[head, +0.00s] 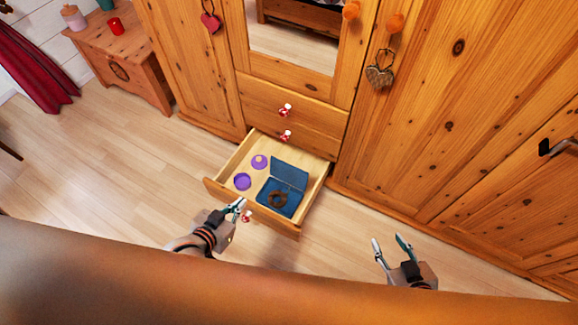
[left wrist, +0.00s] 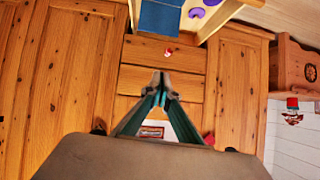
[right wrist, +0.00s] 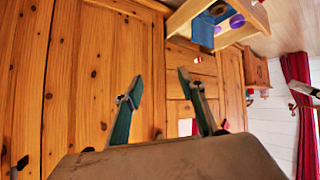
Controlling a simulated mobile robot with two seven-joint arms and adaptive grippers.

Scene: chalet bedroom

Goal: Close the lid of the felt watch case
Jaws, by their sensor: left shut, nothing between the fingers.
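The felt watch case (head: 272,203) is dark blue and stands open in the pulled-out drawer. Its lid (head: 289,174) is raised on the far side, and a brown ring-shaped thing (head: 278,198) lies in its base. Part of the case shows at the top of the left wrist view (left wrist: 160,17) and of the right wrist view (right wrist: 203,28). My left gripper (head: 239,205) is shut and empty, by the drawer's front left of the case, apart from the lid. My right gripper (head: 389,243) is open and empty, right of the drawer and well away from the case.
The wooden drawer (head: 225,190) juts from the wardrobe (head: 450,120), its front edge near my left gripper. A purple dish (head: 242,181) and a purple lid-like piece (head: 260,161) lie left of the case. Floor right of the drawer (head: 335,225) is clear.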

